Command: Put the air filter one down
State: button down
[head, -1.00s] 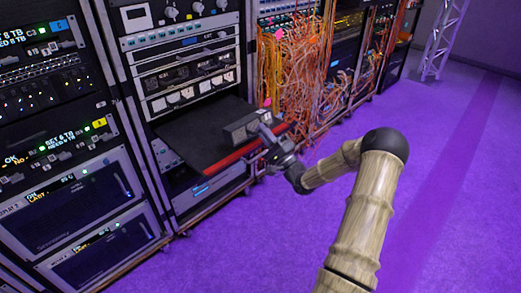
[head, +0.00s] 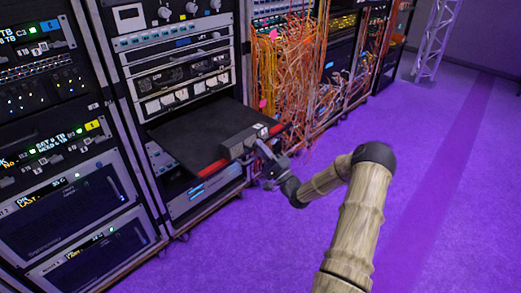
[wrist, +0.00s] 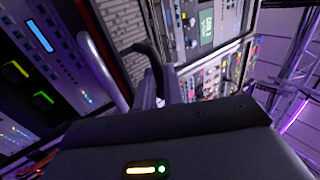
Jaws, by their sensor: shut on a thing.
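The air filter is a small grey box (head: 238,143) at the front edge of a pulled-out black shelf (head: 195,133) in the head view. It covers the middle of the shelf's red front edge; whether it touches the shelf I cannot tell. My gripper (head: 262,148) is shut on it from the front right. In the wrist view the fingers (wrist: 162,88) meet at a black curved handle (wrist: 148,52). A grey ribbed panel (wrist: 117,38) beside it looks like part of the filter. The fingertips are partly hidden in the head view.
Rack units stand above and below the shelf. A tangle of orange cables (head: 290,85) hangs just right of the shelf. A second rack (head: 65,150) stands at the left. The purple floor (head: 450,190) is open at the right, with a metal truss (head: 435,40) farther back.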

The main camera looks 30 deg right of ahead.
jog(key=c, duration=1.5)
grip_release()
jog(key=shift+f, duration=0.1)
jog(key=p+v, duration=0.1)
jog(key=v, duration=1.1)
